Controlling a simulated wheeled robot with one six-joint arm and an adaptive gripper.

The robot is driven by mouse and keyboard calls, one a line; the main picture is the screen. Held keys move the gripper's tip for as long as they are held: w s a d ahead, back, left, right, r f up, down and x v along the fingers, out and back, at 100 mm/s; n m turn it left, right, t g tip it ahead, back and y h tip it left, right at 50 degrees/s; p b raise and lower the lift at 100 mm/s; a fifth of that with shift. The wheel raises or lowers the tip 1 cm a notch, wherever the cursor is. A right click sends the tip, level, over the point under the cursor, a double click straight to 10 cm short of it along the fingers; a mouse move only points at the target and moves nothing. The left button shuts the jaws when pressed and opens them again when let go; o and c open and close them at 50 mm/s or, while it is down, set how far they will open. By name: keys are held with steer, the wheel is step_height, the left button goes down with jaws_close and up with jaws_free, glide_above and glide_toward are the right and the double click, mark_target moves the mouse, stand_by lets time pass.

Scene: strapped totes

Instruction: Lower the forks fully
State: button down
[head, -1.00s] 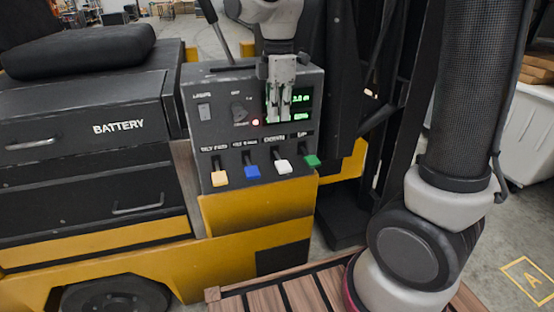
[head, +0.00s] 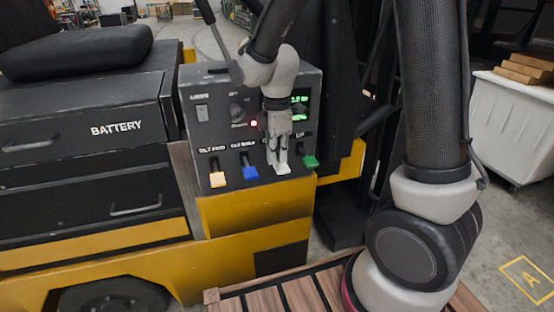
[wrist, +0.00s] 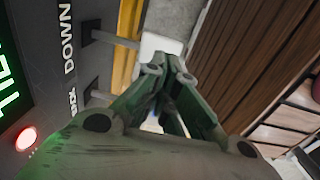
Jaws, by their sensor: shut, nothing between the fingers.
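In the wrist view the white lever's knob (wrist: 160,44) is beside the word DOWN. My gripper (head: 278,160) is shut and empty, with its fingertips over the upper part of the white lever in the head view. The fingertips (wrist: 172,64) are close to that knob in the wrist view; I cannot tell whether they touch. The panel's green display (head: 299,101) is partly hidden by my arm.
A red lamp (head: 254,124) glows on the panel. A black battery box (head: 90,110) and seat (head: 78,52) are to the left. A wooden slatted deck (head: 270,298) lies below.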

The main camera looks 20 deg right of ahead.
mark_target(278, 169)
steer(key=shift+f, duration=0.85)
steer(key=shift+f, duration=0.1)
steer(key=shift+s+f, duration=0.2)
steer(key=shift+f, duration=0.8)
steer(key=shift+s+f, duration=0.2)
steer(key=shift+f, duration=0.8)
stand_by(5.0)
